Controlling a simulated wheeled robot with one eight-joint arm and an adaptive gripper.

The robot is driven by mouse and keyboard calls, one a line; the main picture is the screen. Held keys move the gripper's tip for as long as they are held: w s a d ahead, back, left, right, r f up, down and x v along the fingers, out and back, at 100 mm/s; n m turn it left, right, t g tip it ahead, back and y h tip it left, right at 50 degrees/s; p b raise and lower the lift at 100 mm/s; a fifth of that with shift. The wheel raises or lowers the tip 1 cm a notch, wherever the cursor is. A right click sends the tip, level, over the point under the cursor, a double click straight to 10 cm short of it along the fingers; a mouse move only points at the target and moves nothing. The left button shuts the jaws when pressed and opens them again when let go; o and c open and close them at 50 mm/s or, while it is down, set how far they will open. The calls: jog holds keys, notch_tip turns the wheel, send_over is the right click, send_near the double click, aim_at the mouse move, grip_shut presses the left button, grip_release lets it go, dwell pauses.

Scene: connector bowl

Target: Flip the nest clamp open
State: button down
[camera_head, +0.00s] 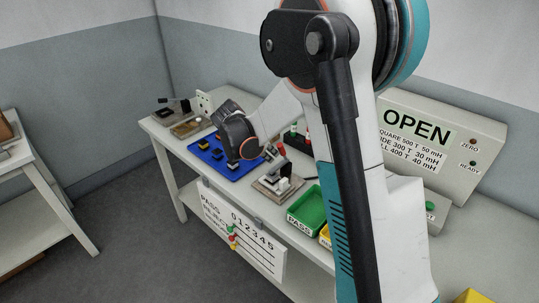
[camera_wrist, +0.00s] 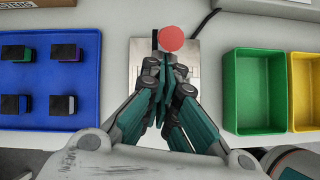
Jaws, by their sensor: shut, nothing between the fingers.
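The nest clamp (camera_head: 277,184) stands on the bench in the head view, a grey base with a metal mechanism and a red knob (camera_head: 281,150) raised above it. In the wrist view the clamp's base plate (camera_wrist: 141,57) lies under my fingers, and the round red knob (camera_wrist: 171,38) shows just beyond the fingertips. My gripper (camera_wrist: 164,66) is shut and empty, close to the knob. I cannot tell whether it touches the knob. My fingers hide most of the clamp's middle in the wrist view.
A blue tray (camera_wrist: 50,122) with several dark-topped connectors lies left of the clamp. A green bin (camera_wrist: 256,92) and a yellow bin (camera_wrist: 304,92) stand to its right. In the head view a sign reading OPEN (camera_head: 416,125) stands behind, and a PASS/REJECT board (camera_head: 243,236) hangs in front.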

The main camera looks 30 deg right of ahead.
jog(key=shift+w+d+r+y+p, duration=0.15)
jog(key=shift+d+r+y+p, duration=0.2)
jog(key=shift+r+y+p, duration=0.1)
jog(key=shift+w+d+r+g+y+p, duration=0.25)
jog(key=shift+d+r+g+y+p, duration=0.25)
jog(key=shift+d+r+y+p, duration=0.25)
jog(key=y, duration=0.1)
jog(key=d+y+p, duration=0.1)
jog(key=w+d+g, duration=0.1)
jog(key=shift+d+r+y+p, duration=0.15)
jog(key=shift+r+y+p, duration=0.15)
jog(key=shift+r+y, duration=0.1)
jog(key=w+d+f+y, duration=0.1)
jog(key=w+d, duration=0.2)
jog(key=d, duration=0.5)
jog(key=shift+w+f+g+p, duration=0.2)
jog(key=shift+g+p, duration=0.1)
jog(key=shift+g, duration=0.1)
jog(key=shift+d+f, duration=0.1)
jog(key=shift+d, duration=0.1)
